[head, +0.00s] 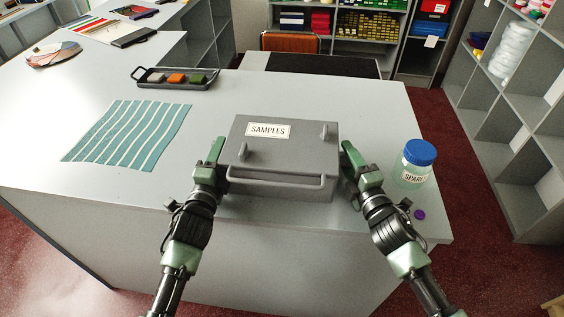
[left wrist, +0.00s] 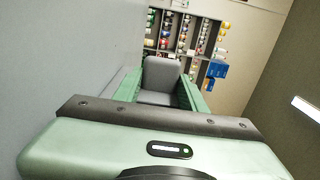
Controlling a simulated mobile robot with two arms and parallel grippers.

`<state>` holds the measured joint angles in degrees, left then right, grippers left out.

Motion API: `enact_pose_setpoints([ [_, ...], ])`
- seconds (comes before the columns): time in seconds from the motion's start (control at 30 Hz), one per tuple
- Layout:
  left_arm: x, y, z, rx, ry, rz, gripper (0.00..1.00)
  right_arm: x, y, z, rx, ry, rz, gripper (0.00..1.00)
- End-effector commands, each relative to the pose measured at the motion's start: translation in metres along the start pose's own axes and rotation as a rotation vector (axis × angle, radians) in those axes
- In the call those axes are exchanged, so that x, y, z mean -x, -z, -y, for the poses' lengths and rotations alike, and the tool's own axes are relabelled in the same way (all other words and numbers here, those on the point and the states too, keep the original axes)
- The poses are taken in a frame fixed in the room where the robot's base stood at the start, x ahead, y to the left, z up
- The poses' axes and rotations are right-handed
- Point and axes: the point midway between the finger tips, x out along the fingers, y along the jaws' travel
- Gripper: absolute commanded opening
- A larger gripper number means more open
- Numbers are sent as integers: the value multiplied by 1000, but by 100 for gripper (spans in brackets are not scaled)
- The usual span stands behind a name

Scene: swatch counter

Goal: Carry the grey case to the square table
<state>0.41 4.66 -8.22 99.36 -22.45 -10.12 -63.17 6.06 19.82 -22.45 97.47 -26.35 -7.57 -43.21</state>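The grey case (head: 283,160), with a SAMPLES label, two pegs on its lid and a bar handle at its front, is level at the counter's near edge. I cannot tell whether its base touches the counter. My left gripper (head: 216,152) is at the case's left side; the left wrist view shows a grey piece (left wrist: 160,78) between its green fingers, which seem shut on the case. My right gripper (head: 350,154) is at the right side in a mirrored pose and seems shut on it too; its fingertips are partly hidden. I cannot make out a square table.
A blue-lidded jar (head: 413,165) and a purple disc (head: 419,214) are close right of my right gripper. A striped teal cloth (head: 128,134) and a dark tray (head: 176,78) lie on the counter (head: 300,90). Shelves (head: 530,130) stand at right, past red floor (head: 455,150).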

Motion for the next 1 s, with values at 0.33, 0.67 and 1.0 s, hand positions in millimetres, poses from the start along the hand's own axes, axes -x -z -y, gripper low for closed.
enact_pose_setpoints([
  [0.33,0,0,-1,0,-1,0,0,0,0,1,0,1,0,0],
  [0.67,0,0,12,0,4,0,0,0,0,-12,0,-3,0,0],
  [1.0,0,0,44,-1,5,0,0,0,0,-44,0,-4,0,0],
])
